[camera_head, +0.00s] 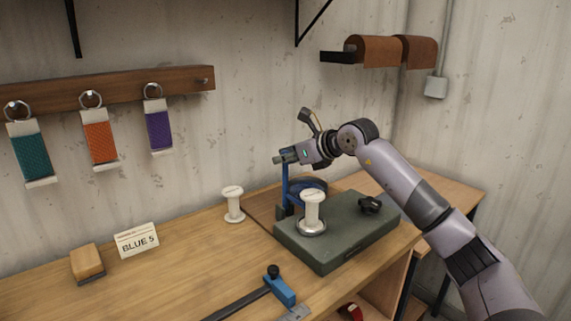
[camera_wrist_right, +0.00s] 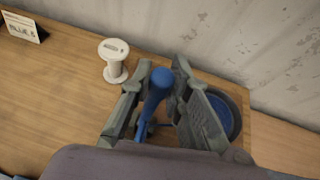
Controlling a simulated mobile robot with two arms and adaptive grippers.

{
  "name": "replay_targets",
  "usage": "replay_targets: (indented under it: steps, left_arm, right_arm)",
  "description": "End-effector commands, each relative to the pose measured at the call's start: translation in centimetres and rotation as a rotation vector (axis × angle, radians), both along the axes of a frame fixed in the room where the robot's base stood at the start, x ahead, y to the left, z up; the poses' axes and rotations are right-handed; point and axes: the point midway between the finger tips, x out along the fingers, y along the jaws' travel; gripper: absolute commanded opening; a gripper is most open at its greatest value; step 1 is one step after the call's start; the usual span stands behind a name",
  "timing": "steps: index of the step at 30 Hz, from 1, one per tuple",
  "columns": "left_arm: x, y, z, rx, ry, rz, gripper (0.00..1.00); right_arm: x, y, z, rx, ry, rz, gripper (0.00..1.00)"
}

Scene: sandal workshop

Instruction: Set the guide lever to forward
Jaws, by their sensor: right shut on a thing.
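The blue guide lever (camera_head: 285,183) stands upright at the back left of a dark green machine base (camera_head: 345,238). In the right wrist view the lever's blue rounded top (camera_wrist_right: 161,80) and shaft lie between my two grey fingers. My right gripper (camera_head: 285,158) reaches in from the right and is shut on the lever near its top. The fingers hide part of the lever, and I cannot read any position marks. My left gripper is not in view.
White spools stand on the bench (camera_head: 234,205) and on the machine (camera_head: 312,208). A black knob (camera_head: 370,204), a blue-headed clamp tool (camera_head: 279,288), a wooden block (camera_head: 87,260) and a "BLUE 5" card (camera_head: 136,241) are nearby.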

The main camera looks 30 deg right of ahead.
Motion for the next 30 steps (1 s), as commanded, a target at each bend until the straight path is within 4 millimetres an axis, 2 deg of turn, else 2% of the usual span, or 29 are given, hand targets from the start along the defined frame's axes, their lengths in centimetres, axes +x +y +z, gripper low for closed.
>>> replay_targets:
  steps: [8, 9, 18, 30]
  left_arm:
    - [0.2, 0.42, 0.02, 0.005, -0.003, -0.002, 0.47]
    - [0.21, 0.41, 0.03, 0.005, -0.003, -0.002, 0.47]
    - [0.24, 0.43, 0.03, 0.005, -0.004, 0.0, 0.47]
    - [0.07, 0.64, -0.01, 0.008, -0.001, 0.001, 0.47]
  right_arm:
    - [-0.02, 0.04, -0.03, 0.0, 0.0, 0.001, 0.0]
    - [-0.01, 0.05, -0.04, 0.0, 0.0, 0.001, 0.17]
    - [0.0, 0.04, -0.07, -0.001, 0.001, 0.001, 0.37]
    - [-0.59, -0.22, 0.28, -0.002, 0.001, 0.0, 0.38]
